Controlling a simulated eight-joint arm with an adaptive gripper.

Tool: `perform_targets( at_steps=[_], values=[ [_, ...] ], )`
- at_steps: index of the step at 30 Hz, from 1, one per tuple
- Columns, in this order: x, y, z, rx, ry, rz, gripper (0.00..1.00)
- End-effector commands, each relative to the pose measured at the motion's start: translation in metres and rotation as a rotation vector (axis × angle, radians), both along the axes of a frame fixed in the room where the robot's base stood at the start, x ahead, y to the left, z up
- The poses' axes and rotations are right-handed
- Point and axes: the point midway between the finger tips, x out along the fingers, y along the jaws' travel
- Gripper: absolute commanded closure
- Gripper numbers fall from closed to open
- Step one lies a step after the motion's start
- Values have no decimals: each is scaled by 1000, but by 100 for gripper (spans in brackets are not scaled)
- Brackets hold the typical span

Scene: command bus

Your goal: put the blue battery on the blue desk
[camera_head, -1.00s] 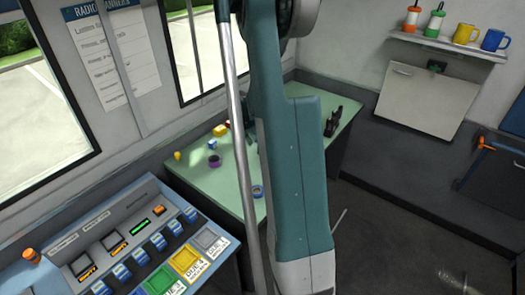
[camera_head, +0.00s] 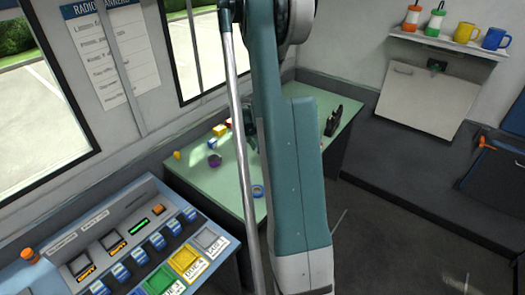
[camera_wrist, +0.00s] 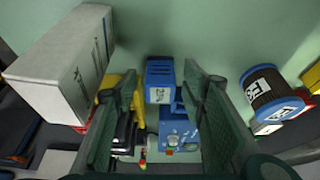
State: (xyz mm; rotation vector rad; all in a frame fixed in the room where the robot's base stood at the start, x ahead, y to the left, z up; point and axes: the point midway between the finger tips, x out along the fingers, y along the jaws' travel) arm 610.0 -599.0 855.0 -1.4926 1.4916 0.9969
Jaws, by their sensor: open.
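A blue block with a white label (camera_wrist: 160,80), seemingly the blue battery, stands between my fingers in the wrist view. My gripper (camera_wrist: 161,68) is open, with one green-padded finger on each side of it; I cannot tell whether they touch it. A larger blue device with knobs (camera_wrist: 180,135) is just below the block in that view. In the head view a small blue block (camera_head: 212,144) is on the pale green desk (camera_head: 200,183), but I cannot tell whether it is the same one. A blue-framed console (camera_head: 130,190) stands at lower left. My arm hides much of the green desk.
In the wrist view, a white box (camera_wrist: 65,65) and a yellow thing (camera_wrist: 112,85) are left of my gripper, and a blue-rimmed spool (camera_wrist: 265,90) is right.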

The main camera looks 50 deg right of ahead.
Motion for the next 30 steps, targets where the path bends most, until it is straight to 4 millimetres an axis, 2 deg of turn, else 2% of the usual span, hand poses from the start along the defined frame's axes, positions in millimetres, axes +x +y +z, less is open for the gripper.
perform_targets(
  at_steps=[6,23,30],
  values=[
    [0,-5,-12,0,0,1,59],
    [0,-5,-13,0,0,1,59],
    [0,-5,-13,0,0,1,88]
  ],
)
